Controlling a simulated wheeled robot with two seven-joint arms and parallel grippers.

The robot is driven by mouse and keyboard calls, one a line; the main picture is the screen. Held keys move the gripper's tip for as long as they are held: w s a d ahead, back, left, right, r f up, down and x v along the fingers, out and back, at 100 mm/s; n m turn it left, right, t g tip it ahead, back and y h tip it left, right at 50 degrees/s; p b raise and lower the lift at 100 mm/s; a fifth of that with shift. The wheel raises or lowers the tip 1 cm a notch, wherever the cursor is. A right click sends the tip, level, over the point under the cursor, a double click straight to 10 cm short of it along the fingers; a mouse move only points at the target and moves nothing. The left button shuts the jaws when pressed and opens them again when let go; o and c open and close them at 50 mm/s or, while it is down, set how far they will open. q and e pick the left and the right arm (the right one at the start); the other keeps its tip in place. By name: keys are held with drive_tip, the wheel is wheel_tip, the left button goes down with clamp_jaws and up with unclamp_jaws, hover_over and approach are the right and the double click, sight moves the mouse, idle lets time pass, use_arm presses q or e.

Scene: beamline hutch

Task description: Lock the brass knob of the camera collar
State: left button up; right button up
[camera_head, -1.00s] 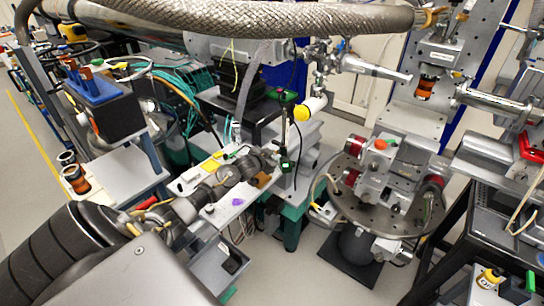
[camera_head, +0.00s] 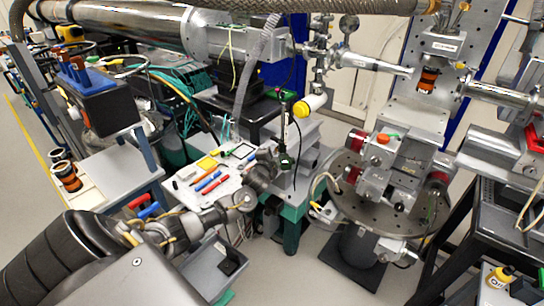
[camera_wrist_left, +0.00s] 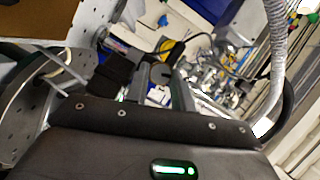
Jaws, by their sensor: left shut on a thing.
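My left gripper (camera_head: 276,161) is at the lower part of a thin upright post (camera_head: 284,128) near the middle of the head view. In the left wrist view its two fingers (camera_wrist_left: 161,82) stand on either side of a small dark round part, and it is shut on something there. A green-and-dark fitting (camera_head: 287,163), perhaps the camera collar, sits on the post beside the fingertips. A yellow-capped cylinder (camera_head: 309,104), perhaps the camera, is mounted higher on the post. I cannot make out brass on the knob; the gripper hides the contact. My right gripper is not in view.
A white tray (camera_head: 185,193) with coloured tools lies left of my left gripper. A round perforated stage (camera_head: 345,205) stands to the right. A grey hose (camera_head: 245,85) hangs behind, left of the post. Floor shows between bench and stage.

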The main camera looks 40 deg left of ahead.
use_arm(q)
drive_tip(key=shift+f+m+t+y+b, duration=0.2)
drive_tip(key=shift+m+t+y+b, duration=0.35)
drive_tip(key=shift+m, duration=1.05)
drive_tip(key=o, duration=1)
drive_tip(key=b+v, duration=0.1)
drive_tip(key=v, duration=1)
drive_tip(key=shift+a, duration=0.1)
